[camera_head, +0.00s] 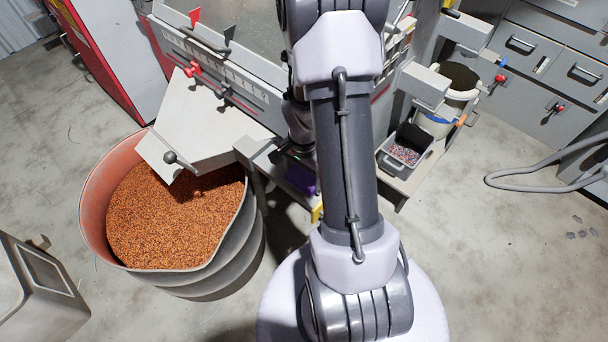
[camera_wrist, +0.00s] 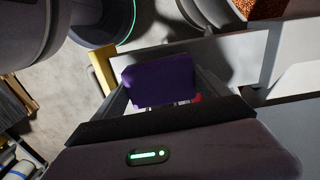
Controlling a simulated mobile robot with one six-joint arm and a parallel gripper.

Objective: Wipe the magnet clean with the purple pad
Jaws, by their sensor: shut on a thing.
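The purple pad (camera_wrist: 160,80) is upright between the fingers of my gripper (camera_wrist: 160,88) in the wrist view, and the gripper is shut on it. The dark fingers show at its left and right sides. In the head view a small part of the purple pad (camera_head: 302,179) shows just left of my arm, beside a grey bracket; my arm hides most of the gripper. I cannot make out the magnet for sure in either view. A small red patch (camera_wrist: 197,98) shows behind the pad's lower right edge. I cannot tell whether the pad touches anything beyond the fingers.
A large drum (camera_head: 255,225) full of copper-coloured granules stands at left under a pale chute (camera_head: 195,125). A yellow part (camera_head: 317,213) is close to the pad. At right are a small grey bin (camera_head: 389,163), a white bucket (camera_head: 437,123) and drawers (camera_head: 520,40). The right floor is mostly clear.

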